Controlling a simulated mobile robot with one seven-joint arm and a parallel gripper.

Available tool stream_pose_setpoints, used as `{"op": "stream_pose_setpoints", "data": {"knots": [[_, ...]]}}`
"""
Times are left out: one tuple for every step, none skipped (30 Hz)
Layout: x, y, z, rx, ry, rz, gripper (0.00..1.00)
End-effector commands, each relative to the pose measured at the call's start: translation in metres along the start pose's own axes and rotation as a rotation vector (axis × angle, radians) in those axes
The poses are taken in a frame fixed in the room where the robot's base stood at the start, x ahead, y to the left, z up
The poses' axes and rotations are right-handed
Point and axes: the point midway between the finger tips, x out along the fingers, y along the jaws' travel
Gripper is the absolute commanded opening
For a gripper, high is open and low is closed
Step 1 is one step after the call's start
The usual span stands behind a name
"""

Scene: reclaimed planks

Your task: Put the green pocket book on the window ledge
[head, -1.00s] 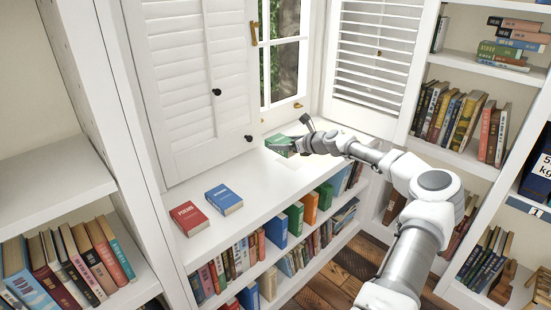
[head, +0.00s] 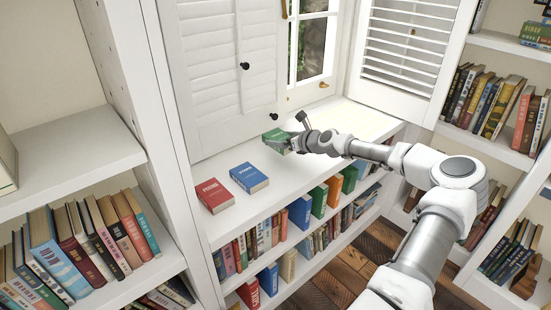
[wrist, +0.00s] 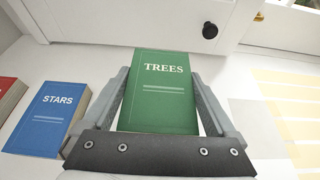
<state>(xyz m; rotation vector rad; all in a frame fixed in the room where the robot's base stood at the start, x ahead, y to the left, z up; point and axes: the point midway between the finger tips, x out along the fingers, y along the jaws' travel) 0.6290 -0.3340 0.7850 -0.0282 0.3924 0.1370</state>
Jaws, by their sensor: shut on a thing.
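The green pocket book (head: 277,140), with TREES on its cover, is between the fingers of my gripper (head: 292,143). In the wrist view the book (wrist: 163,92) lies cover up between the two grey fingers of my gripper (wrist: 165,100), which are shut on its sides. The white window ledge (head: 330,130) runs under the shutters and window. The book is over the ledge, right of the blue book. I cannot tell whether it touches the ledge.
A red book (head: 214,195) and a blue STARS book (head: 248,177) lie flat on the ledge to the left. The left shutter (head: 222,75) stands close behind. The ledge is clear to the right of my gripper. Full bookshelves (head: 275,240) are below.

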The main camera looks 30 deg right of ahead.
Motion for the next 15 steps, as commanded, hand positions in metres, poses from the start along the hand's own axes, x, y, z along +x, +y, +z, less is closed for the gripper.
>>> {"op": "stream_pose_setpoints", "data": {"knots": [[0.005, 0.011, -0.006, -0.003, 0.000, 0.004, 0.30], [0.007, 0.015, -0.008, -0.002, 0.000, 0.004, 0.30], [0.009, 0.020, -0.011, -0.004, 0.000, 0.002, 0.30], [0.010, 0.023, -0.012, -0.002, 0.001, 0.002, 0.30], [0.011, 0.025, -0.013, -0.001, 0.000, 0.001, 0.30], [0.011, 0.027, -0.013, -0.001, -0.001, 0.000, 0.30], [0.012, 0.029, -0.014, -0.001, -0.001, 0.000, 0.30], [0.012, 0.030, -0.016, 0.000, -0.001, 0.000, 0.30], [0.014, 0.030, -0.019, 0.001, -0.001, 0.000, 0.30], [0.016, 0.030, -0.024, 0.002, -0.001, 0.000, 0.30], [0.018, 0.030, -0.029, 0.002, -0.001, 0.000, 0.30], [0.021, 0.030, -0.035, 0.004, -0.001, 0.001, 0.30], [0.022, 0.030, -0.040, 0.002, -0.001, 0.001, 0.30], [0.024, 0.030, -0.043, 0.002, -0.002, 0.000, 0.30], [0.026, 0.030, -0.047, 0.002, -0.002, 0.000, 0.30]]}}
